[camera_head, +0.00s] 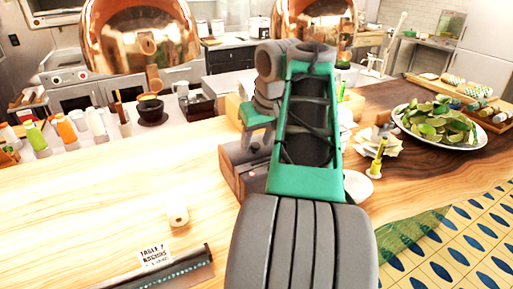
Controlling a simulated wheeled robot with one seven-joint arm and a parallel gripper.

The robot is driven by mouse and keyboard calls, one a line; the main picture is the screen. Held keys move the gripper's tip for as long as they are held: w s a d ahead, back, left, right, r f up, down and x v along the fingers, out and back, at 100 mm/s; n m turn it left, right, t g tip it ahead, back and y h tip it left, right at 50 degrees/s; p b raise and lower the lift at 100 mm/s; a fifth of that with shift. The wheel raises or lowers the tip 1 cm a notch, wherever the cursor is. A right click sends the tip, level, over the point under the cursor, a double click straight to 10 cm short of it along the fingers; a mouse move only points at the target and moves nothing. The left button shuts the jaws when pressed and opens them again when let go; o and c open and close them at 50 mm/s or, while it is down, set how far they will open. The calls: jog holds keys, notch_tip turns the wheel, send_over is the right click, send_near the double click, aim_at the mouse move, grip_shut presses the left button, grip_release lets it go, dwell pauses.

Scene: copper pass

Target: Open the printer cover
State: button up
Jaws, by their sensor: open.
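A dark grey box with a brown lower side, which looks like the printer (236,154), stands on the wooden counter just left of my arm. My grey and green arm covers much of it, so I cannot tell which part is its cover or whether that is open. My gripper (257,135) shows only in part, beside the arm's green frame and above the box. It is open, with nothing visible in it. I cannot tell whether it touches the box.
Bottles (67,131) and a dark bowl (151,109) line the back. Copper domes (140,35) hang above. The left counter is mostly clear.

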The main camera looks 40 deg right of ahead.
jog(key=shift+f, duration=0.15)
jog(key=shift+c, duration=0.5)
grip_shut()
dwell(0.9)
